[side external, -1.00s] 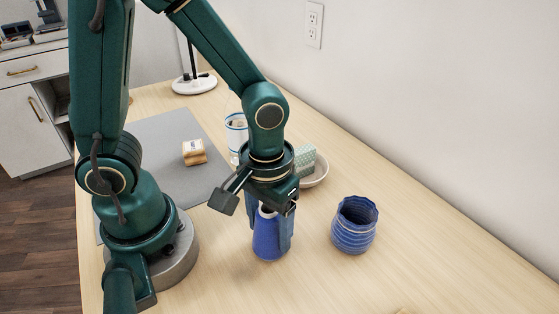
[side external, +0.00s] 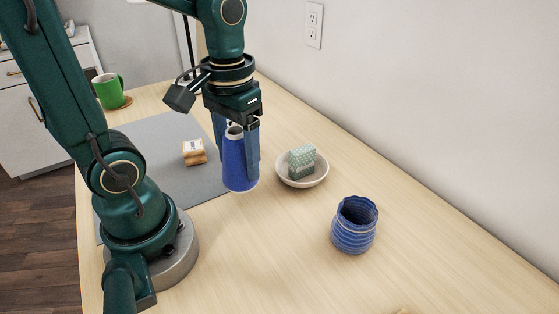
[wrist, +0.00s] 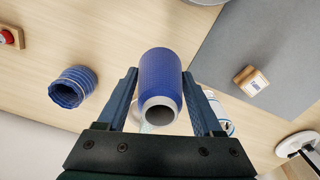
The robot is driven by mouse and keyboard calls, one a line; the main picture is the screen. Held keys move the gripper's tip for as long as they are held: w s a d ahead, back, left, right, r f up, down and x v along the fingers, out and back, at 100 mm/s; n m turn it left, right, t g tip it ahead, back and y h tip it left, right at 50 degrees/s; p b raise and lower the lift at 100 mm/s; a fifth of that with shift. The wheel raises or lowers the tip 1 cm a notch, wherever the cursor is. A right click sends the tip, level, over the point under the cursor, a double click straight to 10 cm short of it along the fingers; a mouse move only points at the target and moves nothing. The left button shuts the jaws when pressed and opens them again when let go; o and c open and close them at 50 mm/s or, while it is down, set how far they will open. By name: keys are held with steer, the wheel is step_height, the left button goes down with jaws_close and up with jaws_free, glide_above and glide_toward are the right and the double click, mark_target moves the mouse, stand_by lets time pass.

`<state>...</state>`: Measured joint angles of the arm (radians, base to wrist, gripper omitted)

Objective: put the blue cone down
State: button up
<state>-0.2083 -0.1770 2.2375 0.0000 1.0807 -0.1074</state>
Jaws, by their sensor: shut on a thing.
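The blue cone (side external: 237,163) is a thread cone with a pale hollow top. My gripper (side external: 238,150) is shut on it and holds it upright in the air above the table, near the right edge of the grey mat. In the wrist view the cone (wrist: 162,80) sits between my gripper's two blue fingers (wrist: 163,95), its open pale end toward the camera. The cone's underside is hidden.
A wooden block (side external: 194,152) lies on the grey mat (side external: 160,135). A bowl (side external: 302,180) holds a green patterned block (side external: 302,160). A ribbed blue pot (side external: 354,226) stands at right. A green mug (side external: 108,91) is at back left. The front table (side external: 270,265) is clear.

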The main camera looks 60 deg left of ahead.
mark_target(228, 138)
steer(key=a+r, duration=0.1)
steer(key=a, duration=0.1)
steer(key=shift+s+a+r, duration=0.1)
steer(key=shift+a+r, duration=0.3)
steer(key=shift+d, duration=0.1)
steer(key=w+d+r+m, duration=0.3)
steer(key=w+d+m, duration=0.1)
steer(key=w+d, duration=0.45)
steer(key=w+a+r+m, duration=0.2)
steer(key=w+a, duration=0.4)
steer(key=s+a+f+n, duration=0.1)
steer(key=a+f+n, duration=0.15)
steer(key=a, duration=1.05)
steer(key=s+a+f+n, duration=0.2)
steer(key=a+f, duration=0.1)
steer(key=a, duration=0.9)
steer(key=shift+n, duration=0.75)
steer(key=shift+s+a+f, duration=0.65)
steer(key=shift+a+f, duration=0.1)
steer(key=shift+f, duration=0.95)
steer(key=shift+s+a+f, duration=0.65)
steer(key=shift+a+f, duration=0.05)
steer(key=shift+f, duration=0.95)
steer(key=shift+s+a+f, duration=0.65)
steer(key=shift+a+f, duration=0.1)
steer(key=shift+f, duration=0.95)
